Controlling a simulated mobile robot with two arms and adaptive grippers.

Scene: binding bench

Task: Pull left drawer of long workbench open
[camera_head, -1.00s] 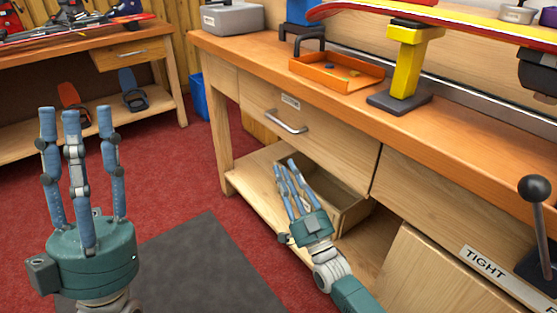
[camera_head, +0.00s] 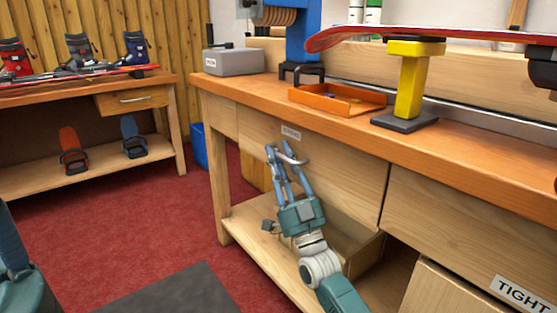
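The left drawer (camera_head: 345,178) of the long workbench is a pale wood front with a small label and a metal bar handle (camera_head: 300,160). It looks closed, its front in line with the bench. My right gripper (camera_head: 279,150) is raised in front of the drawer, its blue fingers parted at the left part of the handle. The fingers overlap the handle; I cannot tell whether they touch it. My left gripper is only partly in view at the lower left edge (camera_head: 22,285); its fingertips are out of frame.
Below the drawer is an open shelf (camera_head: 262,250) with a wooden box (camera_head: 362,248). On the bench top stand an orange tray (camera_head: 335,100), a grey box (camera_head: 233,62) and a yellow stand (camera_head: 410,82) under a red ski or board. Red carpet lies clear to the left.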

